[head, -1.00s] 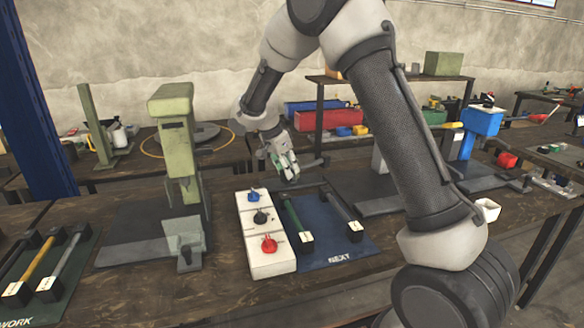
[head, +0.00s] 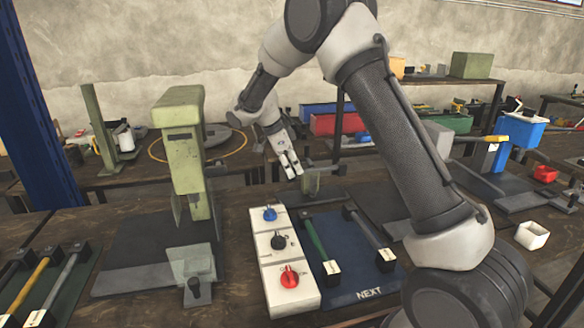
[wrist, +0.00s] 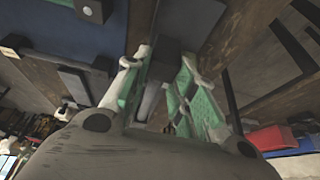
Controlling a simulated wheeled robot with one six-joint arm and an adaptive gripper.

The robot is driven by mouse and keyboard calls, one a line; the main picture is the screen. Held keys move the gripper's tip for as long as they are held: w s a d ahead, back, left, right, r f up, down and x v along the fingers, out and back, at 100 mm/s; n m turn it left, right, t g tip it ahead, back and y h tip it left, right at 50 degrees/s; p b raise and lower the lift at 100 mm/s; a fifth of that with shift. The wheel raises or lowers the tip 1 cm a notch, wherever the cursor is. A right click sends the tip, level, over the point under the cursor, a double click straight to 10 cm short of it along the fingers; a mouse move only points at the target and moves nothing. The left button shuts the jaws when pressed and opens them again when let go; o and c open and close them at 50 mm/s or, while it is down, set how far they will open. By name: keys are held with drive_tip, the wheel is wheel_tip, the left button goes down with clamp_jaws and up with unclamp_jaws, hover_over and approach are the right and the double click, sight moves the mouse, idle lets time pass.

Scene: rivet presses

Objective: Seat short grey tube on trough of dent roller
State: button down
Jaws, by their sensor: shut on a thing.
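A low olive-green fixture with a dark top bar (head: 322,181) stands just right of and below the fingertips. It may be the dent roller, but its trough cannot be made out.
The blue NEXT mat (head: 348,281) holds a green tube (head: 317,240) and a grey tube (head: 370,232) on blocks. A white switch box (head: 291,294) and a tall green press (head: 186,155) stand to its left. Yellow and grey tubes lie at far left.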

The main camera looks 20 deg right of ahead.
drive_tip(key=shift+f, duration=0.1)
drive_tip(key=shift+f, duration=3.6)
drive_tip(key=shift+f, duration=0.7)
drive_tip(key=c, duration=1.1)
unclamp_jaws()
